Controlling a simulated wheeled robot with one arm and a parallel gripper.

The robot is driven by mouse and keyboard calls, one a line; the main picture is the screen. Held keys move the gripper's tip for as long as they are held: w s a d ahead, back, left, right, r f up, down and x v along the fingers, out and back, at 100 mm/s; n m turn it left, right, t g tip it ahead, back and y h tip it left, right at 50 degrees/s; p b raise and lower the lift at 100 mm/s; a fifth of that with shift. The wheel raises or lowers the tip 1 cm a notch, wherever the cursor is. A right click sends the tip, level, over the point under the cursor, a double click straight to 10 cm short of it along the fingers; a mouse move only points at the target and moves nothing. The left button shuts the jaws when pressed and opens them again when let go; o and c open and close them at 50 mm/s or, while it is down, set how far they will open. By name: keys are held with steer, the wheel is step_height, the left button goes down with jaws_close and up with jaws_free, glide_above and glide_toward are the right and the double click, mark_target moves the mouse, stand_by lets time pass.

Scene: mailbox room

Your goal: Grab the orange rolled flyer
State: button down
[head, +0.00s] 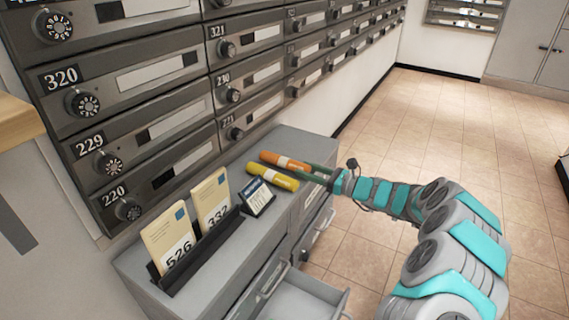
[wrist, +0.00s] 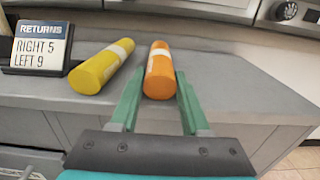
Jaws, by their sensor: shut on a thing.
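The orange rolled flyer (head: 284,160) lies on the grey cabinet top, with a pale band around it. In the wrist view the orange flyer (wrist: 159,72) has its near end between the two green fingers. My gripper (head: 314,172) reaches in from the right; in the wrist view my gripper (wrist: 156,88) is shut on the orange flyer. A yellow rolled flyer (head: 272,177) lies beside it, to its left in the wrist view (wrist: 101,68), and looks apart from the fingers.
A small "RETURNS" sign (head: 257,196) stands near the yellow flyer. A black rack (head: 198,254) holds envelopes. An open drawer (head: 308,297) juts out below the cabinet top. Numbered mailboxes (head: 150,85) line the wall behind. The tiled floor (head: 450,140) is clear at right.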

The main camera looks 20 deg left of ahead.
steer(key=shift+r, duration=0.15)
steer(key=shift+r+p, duration=0.85)
steer(key=shift+r, duration=1)
steer(key=s+d+p, duration=0.1)
steer(key=d, duration=0.7)
steer(key=shift+p, duration=0.35)
